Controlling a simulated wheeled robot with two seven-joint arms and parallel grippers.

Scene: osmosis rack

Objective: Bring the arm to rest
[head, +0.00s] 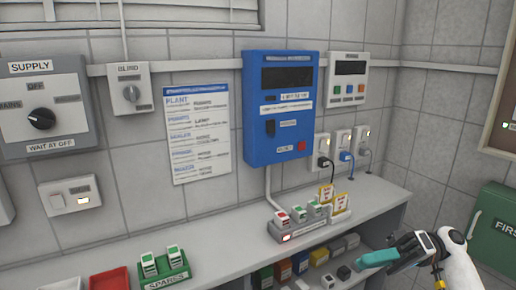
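My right gripper (385,256) is at the lower right, in front of the shelf's right end, with its white arm coming in from the bottom right corner. A teal piece shows at its tip, pointing left. I cannot tell whether this is part of the gripper or something held, nor whether the fingers are apart. My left gripper is out of view.
A grey shelf (222,240) runs along the tiled wall, with a rack of small modules (290,237) on it. A green SPARES holder (165,282) stands at front left. A blue unit (272,150) hangs above. A green box (492,225) is at right.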

